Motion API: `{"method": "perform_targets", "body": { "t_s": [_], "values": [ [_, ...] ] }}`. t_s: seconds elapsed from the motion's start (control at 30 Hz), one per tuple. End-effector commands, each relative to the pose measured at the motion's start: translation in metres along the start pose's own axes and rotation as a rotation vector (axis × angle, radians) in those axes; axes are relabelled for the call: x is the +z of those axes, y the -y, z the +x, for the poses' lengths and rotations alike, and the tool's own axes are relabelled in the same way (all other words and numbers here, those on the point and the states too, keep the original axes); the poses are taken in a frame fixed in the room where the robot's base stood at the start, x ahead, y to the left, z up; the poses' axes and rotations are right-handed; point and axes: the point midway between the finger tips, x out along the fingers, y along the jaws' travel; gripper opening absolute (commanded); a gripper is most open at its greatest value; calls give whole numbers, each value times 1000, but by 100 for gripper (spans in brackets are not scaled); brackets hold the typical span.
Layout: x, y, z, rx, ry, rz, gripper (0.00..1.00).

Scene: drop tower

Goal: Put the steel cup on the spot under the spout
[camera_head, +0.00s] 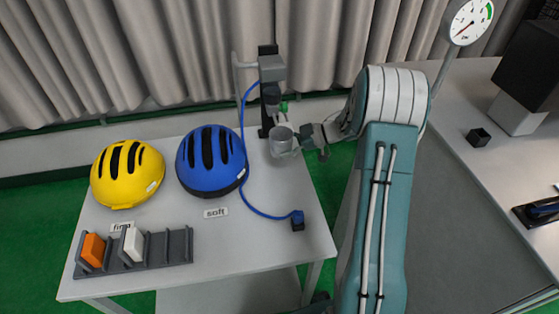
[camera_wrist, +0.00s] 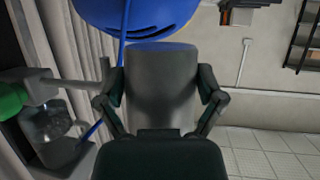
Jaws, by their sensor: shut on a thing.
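The steel cup (camera_head: 281,139) is grey and stands near the back right of the white table, just below the spout stand. My gripper (camera_head: 299,142) reaches in from the right and is shut on the cup's side. In the wrist view, the cup (camera_wrist: 161,85) fills the middle, with a finger of my gripper (camera_wrist: 161,100) on each side. The spout stand (camera_head: 271,68) is grey and black with a green part low on it. In the wrist view its green part (camera_wrist: 12,97) shows at the left. I cannot tell whether the cup touches the table; the spot is not clearly seen.
A blue helmet (camera_head: 212,160) and a yellow helmet (camera_head: 127,174) sit left of the cup. A dark rack (camera_head: 160,249) holds an orange block (camera_head: 93,249) and a white block (camera_head: 133,244). A blue cable (camera_head: 258,209) runs to a small box (camera_head: 298,221). The table's front middle is clear.

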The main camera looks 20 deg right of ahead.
Motion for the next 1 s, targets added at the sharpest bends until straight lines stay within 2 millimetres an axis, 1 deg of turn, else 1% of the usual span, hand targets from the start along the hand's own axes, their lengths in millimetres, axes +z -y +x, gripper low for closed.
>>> {"method": "perform_targets", "body": {
  "t_s": [0.03,0.2,0.3,0.4,0.47,0.57,0.77,0.8,0.87,1.0],
  "values": [
    [12,1,5,-1,-2,5,37],
    [49,3,20,-1,-1,5,37],
    [69,4,29,-1,-1,4,37],
    [84,4,36,1,-1,2,37],
    [87,3,37,2,0,-1,37],
    [86,-6,38,2,0,-3,37],
    [85,-34,43,1,-1,-3,37],
    [87,-36,45,0,-1,0,37],
    [94,-34,47,0,-1,2,37],
    [96,-34,48,2,-1,-1,37]
  ]
}}
